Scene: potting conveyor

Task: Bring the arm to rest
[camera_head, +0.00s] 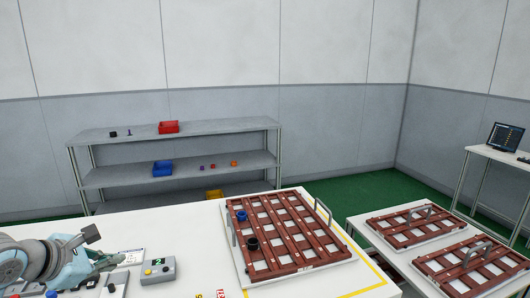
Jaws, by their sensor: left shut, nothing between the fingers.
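My left arm reaches in at the lower left, low over the white table (185,230). My left gripper (94,238) is at its right end, shut and empty, beside a grey button box (157,271) and well left of the brown lattice tray (290,229). The tray lies on the table and has a handle at each side. A blue pot (241,216) and a black pot (253,244) are in its left part. My right gripper is not in view.
Two more lattice trays (413,224) (476,266) lie on a lower surface at right. A shelf (190,132) with coloured bins stands behind. A laptop (504,137) is on a side table. The table between the button box and the tray is mostly clear.

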